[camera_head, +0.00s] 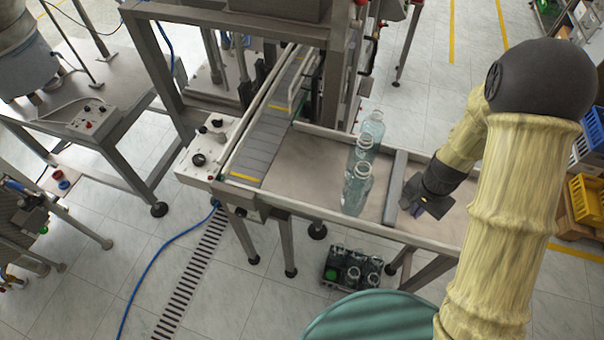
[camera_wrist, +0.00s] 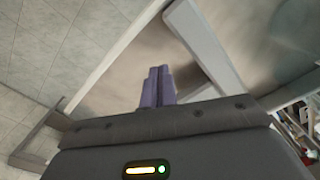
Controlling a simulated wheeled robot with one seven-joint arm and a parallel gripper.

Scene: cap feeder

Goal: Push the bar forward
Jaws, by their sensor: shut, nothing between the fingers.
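The grey bar (camera_head: 395,187) lies across the feeder table (camera_head: 325,150) in the head view, right of the bottles. It also shows in the wrist view (camera_wrist: 205,45), running diagonally ahead of the fingers. Several clear bottles (camera_head: 357,187) stand upright in a row along the bar's left side. My gripper (camera_head: 408,205) is shut and empty, low over the table just right of the bar near its front end. In the wrist view its purple-grey fingertips (camera_wrist: 158,78) are together. I cannot tell whether they touch the bar.
A slatted conveyor (camera_head: 268,135) with a control box (camera_head: 210,143) is at the table's left. The table surface between conveyor and bottles is clear. Raised rails edge the table. A crate of bottles (camera_head: 352,268) sits on the floor in front.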

